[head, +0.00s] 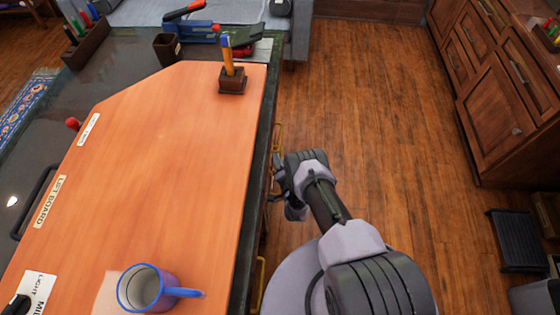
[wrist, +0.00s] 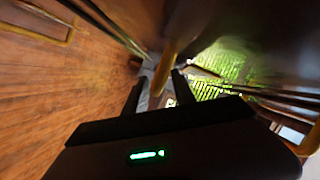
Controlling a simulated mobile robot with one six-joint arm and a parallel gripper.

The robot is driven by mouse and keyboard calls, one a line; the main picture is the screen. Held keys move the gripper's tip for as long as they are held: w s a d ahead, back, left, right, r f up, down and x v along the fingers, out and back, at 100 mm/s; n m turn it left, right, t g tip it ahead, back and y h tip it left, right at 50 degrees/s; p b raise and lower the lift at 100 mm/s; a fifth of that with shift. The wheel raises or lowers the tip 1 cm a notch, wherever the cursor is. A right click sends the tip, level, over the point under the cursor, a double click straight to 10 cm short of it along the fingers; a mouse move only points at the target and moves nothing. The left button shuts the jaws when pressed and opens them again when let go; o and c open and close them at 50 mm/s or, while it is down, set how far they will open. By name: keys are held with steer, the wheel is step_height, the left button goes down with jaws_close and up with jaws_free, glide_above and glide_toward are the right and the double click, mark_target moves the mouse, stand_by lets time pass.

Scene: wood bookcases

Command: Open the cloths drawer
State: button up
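In the head view, my gripper (head: 277,187) is low beside the right side of the bench, where yellow handles (head: 259,280) show along the edge. In the wrist view, its two dark fingers (wrist: 158,84) stand apart, one on each side of a yellow handle bar (wrist: 165,66). I cannot tell whether either finger touches the bar. A bright green patterned surface, perhaps cloth (wrist: 222,66), shows to the right of the fingers, beside dark panel edges. The drawer front is blurred and mostly hidden, and I read no cloths label.
The bench's orange wooden board (head: 170,150) holds a blue mug (head: 148,288) and a pencil holder (head: 233,83). Wooden cabinets (head: 500,90) and a black step stool (head: 520,240) stand at the right.

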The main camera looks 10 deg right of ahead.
jaws_close()
stand_by(1.3)
